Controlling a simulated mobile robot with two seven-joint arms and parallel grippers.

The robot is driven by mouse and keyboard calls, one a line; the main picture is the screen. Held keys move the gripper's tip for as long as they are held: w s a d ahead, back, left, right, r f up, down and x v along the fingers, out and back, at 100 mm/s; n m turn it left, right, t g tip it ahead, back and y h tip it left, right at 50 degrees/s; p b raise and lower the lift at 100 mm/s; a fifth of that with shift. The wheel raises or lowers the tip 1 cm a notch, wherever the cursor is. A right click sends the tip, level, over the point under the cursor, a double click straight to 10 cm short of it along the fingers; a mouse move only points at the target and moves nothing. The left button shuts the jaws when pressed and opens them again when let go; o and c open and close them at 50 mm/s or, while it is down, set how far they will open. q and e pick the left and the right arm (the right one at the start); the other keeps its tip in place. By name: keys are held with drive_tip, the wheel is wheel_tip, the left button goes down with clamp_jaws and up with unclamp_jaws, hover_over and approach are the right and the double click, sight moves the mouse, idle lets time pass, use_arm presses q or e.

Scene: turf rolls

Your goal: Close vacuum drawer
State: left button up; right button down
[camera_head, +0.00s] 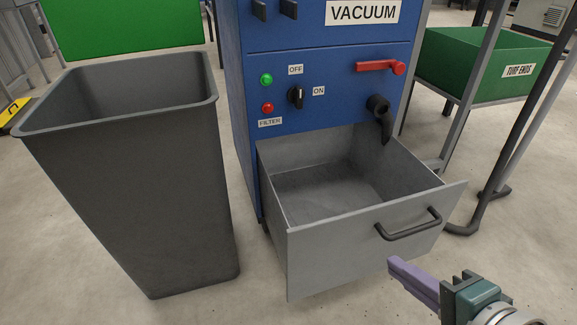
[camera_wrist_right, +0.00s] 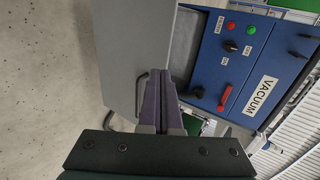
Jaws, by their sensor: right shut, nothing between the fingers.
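The vacuum (camera_head: 330,60) is a blue cabinet with a VACUUM label. Its grey drawer (camera_head: 365,235) is pulled far out at the bottom and looks empty inside. A dark bar handle (camera_head: 410,225) is on the drawer front. My right gripper (camera_head: 395,265) has purple fingers and is in front of the drawer, just below the handle. In the right wrist view its fingers (camera_wrist_right: 158,95) are together, pointing at the grey drawer front (camera_wrist_right: 130,55), with the handle (camera_wrist_right: 140,90) beside them. I cannot tell whether they touch the front. My left gripper is not in view.
A tall grey bin (camera_head: 140,190) stands left of the drawer, open at the top. A green TURF ENDS bin (camera_head: 480,65) sits on a metal frame at the right. A black nozzle (camera_head: 380,112) and red lever (camera_head: 380,67) stick out above the drawer. Floor in front is clear.

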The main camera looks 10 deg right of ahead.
drive_tip(key=f, duration=0.2)
drive_tip(key=b, duration=0.7)
approach(342, 222)
wheel_tip(342, 222, down, 4)
drive_tip(key=w, duration=0.2)
drive_tip(key=w+b, duration=0.2)
drive_tip(key=shift+w+a+r, duration=0.2)
drive_tip(key=shift+w+r, duration=0.05)
drive_tip(key=shift+r, duration=0.05)
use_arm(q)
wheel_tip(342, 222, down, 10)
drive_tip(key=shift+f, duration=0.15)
use_arm(e)
drive_tip(key=shift+w+r, duration=0.15)
drive_tip(key=shift+w, duration=0.3)
